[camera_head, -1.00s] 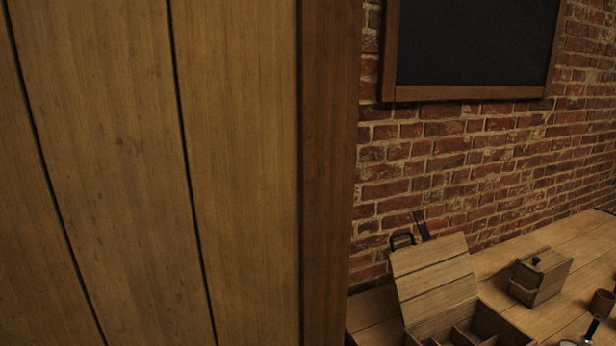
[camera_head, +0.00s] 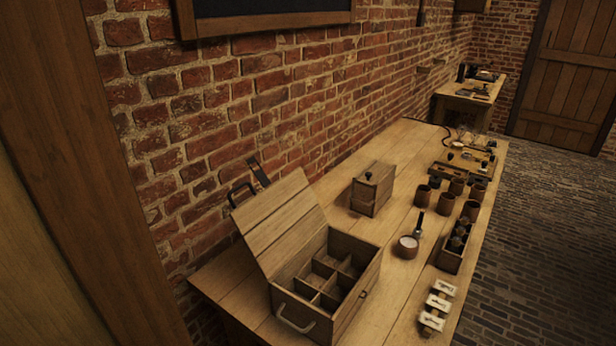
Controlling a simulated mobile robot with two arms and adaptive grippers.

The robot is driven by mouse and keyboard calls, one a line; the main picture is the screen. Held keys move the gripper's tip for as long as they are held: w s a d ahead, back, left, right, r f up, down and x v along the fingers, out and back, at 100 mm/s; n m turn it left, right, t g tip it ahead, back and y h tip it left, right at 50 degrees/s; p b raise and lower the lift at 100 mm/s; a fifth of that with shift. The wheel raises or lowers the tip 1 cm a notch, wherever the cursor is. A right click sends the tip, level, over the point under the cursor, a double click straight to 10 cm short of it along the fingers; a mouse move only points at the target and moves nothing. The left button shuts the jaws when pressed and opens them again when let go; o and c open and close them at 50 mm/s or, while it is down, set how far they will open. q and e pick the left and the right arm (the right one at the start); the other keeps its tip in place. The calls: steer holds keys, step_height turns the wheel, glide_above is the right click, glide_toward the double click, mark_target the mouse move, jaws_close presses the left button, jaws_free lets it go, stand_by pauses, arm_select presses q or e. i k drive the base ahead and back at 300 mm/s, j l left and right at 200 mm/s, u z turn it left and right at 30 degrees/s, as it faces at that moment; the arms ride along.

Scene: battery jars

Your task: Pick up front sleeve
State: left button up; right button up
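Several small brown cylinders stand in a group on the wooden table, and they look like sleeves or jars. One near cylinder (camera_head: 446,203) is at the front of the group, with another (camera_head: 470,211) to its right. A left one (camera_head: 423,195) and others stand around them. Three small pieces with white tops (camera_head: 439,302) lie in a row near the table's right edge. I cannot tell for certain which thing is the front sleeve. Neither of my grippers is in view.
An open wooden chest (camera_head: 358,267) with empty compartments stands at the near side of the table (camera_head: 400,285). Behind it is a lidded wooden box (camera_head: 372,189). The floor beyond the right edge is clear.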

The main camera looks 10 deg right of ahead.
mark_target(471, 209)
steer(key=z, duration=1.45)
steer(key=i+l+u, duration=0.1)
steer(key=l+u, duration=0.3)
steer(key=l, duration=1.1)
steer(key=i+l+u, duration=0.35)
steer(key=l, duration=0.25)
steer(key=i+l+u, duration=0.3)
steer(key=l, duration=0.35)
